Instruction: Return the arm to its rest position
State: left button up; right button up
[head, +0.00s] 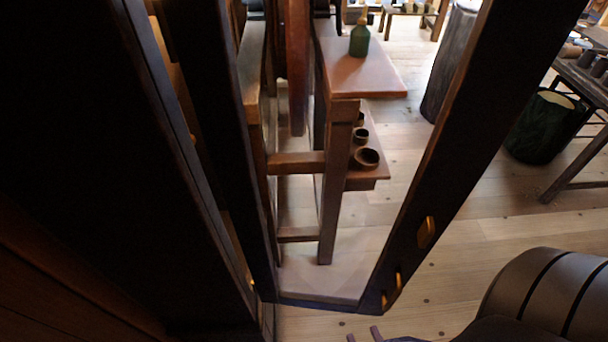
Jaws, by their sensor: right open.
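My right gripper (364,336) shows only as two short fingertips at the bottom edge, low over the floor side of the picture. The fingertips stand apart with a gap between them, and nothing shows in the gap. The rest of the gripper is cut off by the frame. My right arm (548,300), dark and rounded, fills the bottom right corner. My left gripper and left arm do not show.
A dark wooden frame (440,160) rises close in front. Behind it stands a wooden bench (375,76) with a green bottle (359,42) on top and small round cups (366,160) on a lower shelf. A dark bin (540,130) stands right. Planked floor (480,225) is open between.

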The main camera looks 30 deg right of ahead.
jog(key=w+a+n+g+y, duration=0.3)
jog(key=w+g+y, duration=0.25)
jog(key=w, duration=0.45)
jog(key=s+r+n+g+h, duration=0.15)
jog(key=s+r+g, duration=0.25)
jog(key=r+g, duration=0.4)
jog(key=s+f+b, duration=0.1)
jog(key=s+f, duration=0.1)
jog(key=f, duration=0.9)
jog(key=s+f+b, duration=0.1)
jog(key=s+f, duration=0.1)
jog(key=f, duration=0.8)
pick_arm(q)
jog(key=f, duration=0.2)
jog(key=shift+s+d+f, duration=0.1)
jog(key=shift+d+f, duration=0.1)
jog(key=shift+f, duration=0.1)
pick_arm(e)
jog(key=s+d+f+n+g, duration=0.1)
jog(key=s+d+f+g, duration=0.1)
jog(key=s+f, duration=0.8)
jog(key=s, duration=0.2)
jog(key=shift+s+d, duration=0.15)
jog(key=shift+s, duration=0.2)
